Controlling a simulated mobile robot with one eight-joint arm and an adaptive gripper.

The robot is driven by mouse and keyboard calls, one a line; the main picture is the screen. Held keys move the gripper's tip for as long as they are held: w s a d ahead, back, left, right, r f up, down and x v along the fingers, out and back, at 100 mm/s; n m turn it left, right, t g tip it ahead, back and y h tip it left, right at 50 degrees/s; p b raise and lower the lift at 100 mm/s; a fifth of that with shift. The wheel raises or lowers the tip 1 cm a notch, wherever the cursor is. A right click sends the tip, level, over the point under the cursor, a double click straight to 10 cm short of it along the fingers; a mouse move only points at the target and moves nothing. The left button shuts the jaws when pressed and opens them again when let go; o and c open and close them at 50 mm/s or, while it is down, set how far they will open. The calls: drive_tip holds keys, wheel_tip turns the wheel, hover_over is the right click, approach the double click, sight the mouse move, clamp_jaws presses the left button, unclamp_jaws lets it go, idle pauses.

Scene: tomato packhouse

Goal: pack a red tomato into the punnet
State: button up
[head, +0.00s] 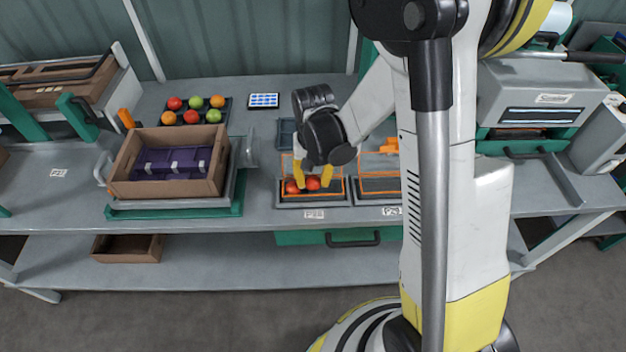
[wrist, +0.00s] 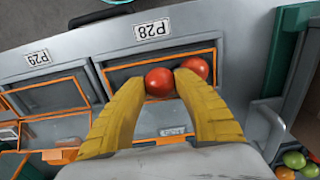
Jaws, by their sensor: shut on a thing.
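My gripper (head: 313,179) has its two yellow fingers pointing down into the orange-rimmed punnet (head: 337,197) at the P28 label. In the wrist view the gripper (wrist: 160,80) is shut on a red tomato (wrist: 160,82), held between its fingertips; it also shows in the head view (head: 312,184). The held tomato is low, within the punnet's outline; I cannot tell whether it touches the bottom. A second red tomato (wrist: 195,68) lies in the punnet just outside one finger; it also shows in the head view (head: 292,187). The fingers partly hide both tomatoes.
A second, empty-looking punnet (head: 378,192) stands to the right, by label P29 (head: 391,211). A dark tray (head: 222,120) holds several red, orange and green tomatoes at the back left. A brown crate (head: 160,190) with purple contents stands left on a scale. A tablet (head: 263,100) lies behind.

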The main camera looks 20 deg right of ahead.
idle(0.3)
drive_tip(key=o, duration=0.9)
drive_tip(key=c, duration=0.4)
drive_tip(key=shift+o, duration=0.2)
drive_tip(key=shift+r+p, duration=1.95)
drive_tip(key=shift+r, duration=1.05)
drive_tip(key=shift+r, duration=0.2)
drive_tip(key=s+r+n+t+b, duration=0.3)
drive_tip(key=s+r+t, duration=0.4)
drive_tip(key=s+r, duration=0.5)
wheel_tip(320, 180, up, 3)
drive_tip(key=shift+s+r+n, duration=0.2)
drive_tip(key=shift+s+n, duration=0.1)
drive_tip(key=shift+s, duration=0.1)
